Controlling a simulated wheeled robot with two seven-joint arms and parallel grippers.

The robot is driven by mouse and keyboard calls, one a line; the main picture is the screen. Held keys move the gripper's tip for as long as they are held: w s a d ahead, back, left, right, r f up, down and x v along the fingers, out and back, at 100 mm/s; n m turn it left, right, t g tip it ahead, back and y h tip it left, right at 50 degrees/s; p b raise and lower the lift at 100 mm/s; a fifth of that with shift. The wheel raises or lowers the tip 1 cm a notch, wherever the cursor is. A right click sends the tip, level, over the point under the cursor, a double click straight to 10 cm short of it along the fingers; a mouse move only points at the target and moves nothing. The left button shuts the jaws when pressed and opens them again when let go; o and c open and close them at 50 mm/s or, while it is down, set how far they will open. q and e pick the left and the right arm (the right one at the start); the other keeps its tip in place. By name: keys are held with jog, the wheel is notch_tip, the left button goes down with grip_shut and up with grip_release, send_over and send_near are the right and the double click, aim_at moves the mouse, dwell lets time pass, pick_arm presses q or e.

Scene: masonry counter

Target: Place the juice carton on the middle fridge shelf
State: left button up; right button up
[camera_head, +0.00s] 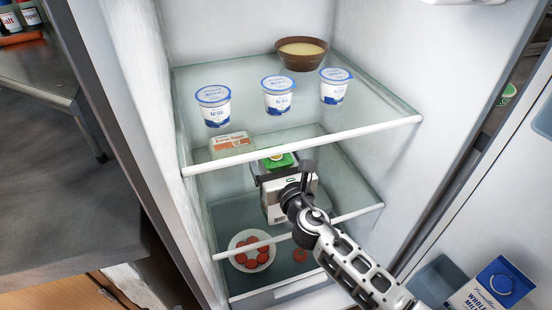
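The juice carton (279,161) shows as a green top beyond my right gripper, inside the fridge below the top shelf. My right gripper (282,170) reaches in from the lower right, with one finger at each side of the carton, and appears shut on it. The gripper's housing and wrist hide most of the carton's lower part. The middle shelf (362,200) is glass with a white front bar, and the carton is above it. I cannot tell whether the carton's base touches the glass. My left gripper is not in view.
The top shelf (390,110) holds three yogurt cups (278,96) and a brown bowl (301,54). An egg box (230,143) sits at the back left below it. A plate of red round items (251,251) is lower down. A milk carton (492,287) stands in the open door.

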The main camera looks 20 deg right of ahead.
jog(key=shift+r, duration=0.2)
jog(key=s+a+f+m+g+y, duration=0.1)
jog(key=s+f+m+g, duration=0.2)
jog(key=s+m, duration=0.9)
jog(key=s+a+f+m+g+y, duration=0.1)
jog(key=s+f+m, duration=0.4)
jog(key=s+m, duration=0.7)
jog(key=m+g+y, duration=0.1)
jog(key=m+g, duration=0.1)
jog(key=m, duration=0.8)
jog(key=shift+a+f+m+g, duration=0.2)
jog(key=shift+f+m+g, duration=0.1)
jog(key=shift+f+g, duration=0.1)
jog(key=shift+s, duration=0.15)
